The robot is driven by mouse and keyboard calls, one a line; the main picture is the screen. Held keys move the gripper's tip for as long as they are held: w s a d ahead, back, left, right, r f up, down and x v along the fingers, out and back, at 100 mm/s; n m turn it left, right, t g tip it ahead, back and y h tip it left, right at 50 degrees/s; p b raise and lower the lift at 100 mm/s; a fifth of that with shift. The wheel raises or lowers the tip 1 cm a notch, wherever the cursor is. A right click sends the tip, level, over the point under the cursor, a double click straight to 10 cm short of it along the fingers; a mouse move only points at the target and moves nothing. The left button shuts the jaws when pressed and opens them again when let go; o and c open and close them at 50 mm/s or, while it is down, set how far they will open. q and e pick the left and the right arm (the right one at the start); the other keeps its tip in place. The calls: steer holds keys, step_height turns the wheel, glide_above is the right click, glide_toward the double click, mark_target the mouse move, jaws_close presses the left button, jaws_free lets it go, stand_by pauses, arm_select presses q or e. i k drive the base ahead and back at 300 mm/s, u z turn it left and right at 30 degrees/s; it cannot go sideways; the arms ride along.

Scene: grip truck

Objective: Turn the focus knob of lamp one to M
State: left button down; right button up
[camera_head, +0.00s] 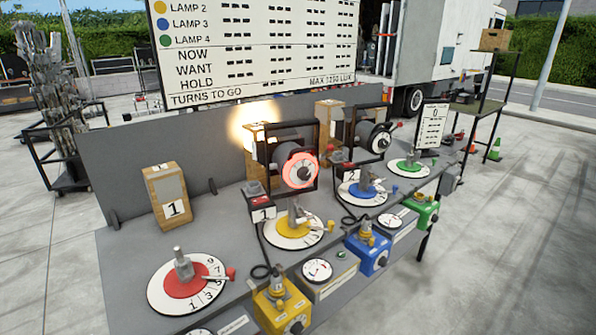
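Neither of my grippers shows in the head view. A lamp in a black frame (264,151) stands mid-bench and glows at its left side. A card with a "1" (263,214) is at its foot. Its right side carries a round white dial (289,173) with a bright red rim and a dark knob (304,174) in the middle. The marks on this dial are too small to read, so I cannot tell where the knob points or find an M. A second framed lamp with a dark knob (382,141) stands to its right, near a "2" card (352,177).
Dials with red (188,284), yellow (285,234), blue (350,195) and green (405,170) centres line the grey bench. Yellow (281,308), blue (367,253) and green (424,212) boxes stand along its front. A wooden block (166,192) marked "1" stands at left. Open pavement lies right.

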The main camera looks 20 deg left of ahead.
mark_target(304, 173)
steer(key=z, duration=1.7)
steer(key=i, duration=1.85)
steer(key=u, duration=2.3)
